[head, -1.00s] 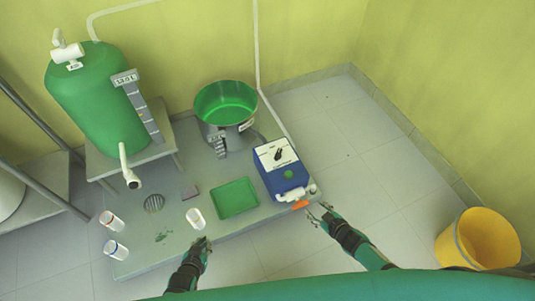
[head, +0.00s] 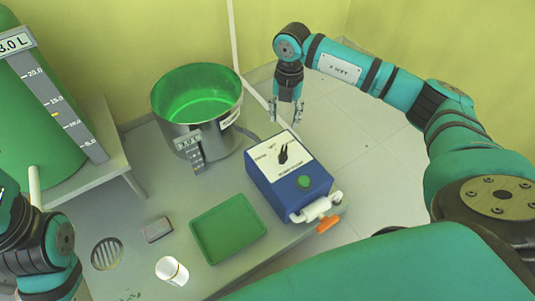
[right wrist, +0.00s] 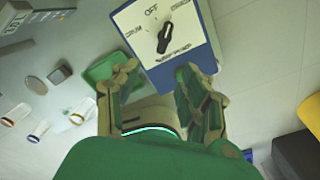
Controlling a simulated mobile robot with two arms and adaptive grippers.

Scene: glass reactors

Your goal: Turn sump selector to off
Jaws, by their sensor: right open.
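The sump selector is a black knob (head: 284,154) on the white top panel of a blue box (head: 272,190). In the right wrist view the knob (right wrist: 164,38) lies beyond the fingertips, and an OFF label shows at the panel's top. The knob leans slightly right of upright there; which end is its pointer I cannot tell. My right gripper (head: 286,117) is open and empty, above and behind the box, apart from the knob. Its two fingers (right wrist: 158,72) are spread in the right wrist view. My left arm shows at the left edge; its gripper is out of frame.
A steel pot with green inside (head: 197,128) stands behind left of the box. A green tray (head: 228,228) lies left of it. A white valve (head: 318,208) with an orange end juts from its front. A green tank (head: 40,110) stands at far left.

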